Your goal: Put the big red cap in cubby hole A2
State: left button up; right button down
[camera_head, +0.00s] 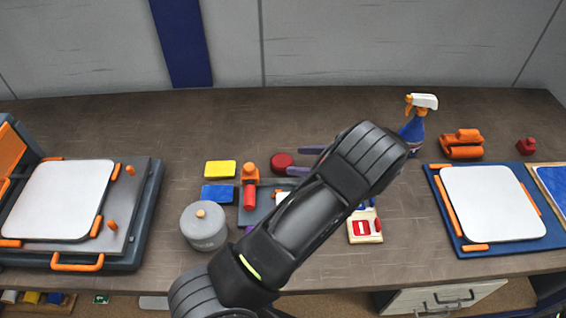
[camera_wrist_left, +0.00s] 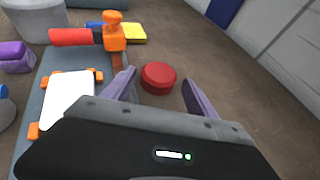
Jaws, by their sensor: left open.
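The big red cap (camera_head: 281,162) is a round, flat red piece lying on the brown table, near its middle. It also shows in the left wrist view (camera_wrist_left: 158,77), ahead of the gripper. My left gripper (camera_head: 301,161) is open, its purple fingers pointing at the cap. In the wrist view the cap appears between the fingertips, a little beyond them. I cannot tell whether either finger touches it. Nothing is held. Cubby hole A2 cannot be made out in either view. My right gripper is not in view.
An orange-topped red tool (camera_head: 249,187) on a grey tray stands left of the cap, with yellow (camera_head: 220,169) and blue (camera_head: 218,194) blocks and a grey pot (camera_head: 204,226). A spray bottle (camera_head: 414,122) stands at right. The table behind the cap is clear.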

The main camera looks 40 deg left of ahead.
aim_at(281, 160)
pick_arm(q)
jog(key=shift+x, duration=1)
jog(key=shift+f, duration=0.1)
jog(key=x, duration=0.5)
jog(key=shift+a+f, duration=0.1)
jog(key=shift+c, duration=0.4)
jog(key=c, duration=1)
jog(key=shift+r, duration=5)
jog(key=shift+c, duration=0.2)
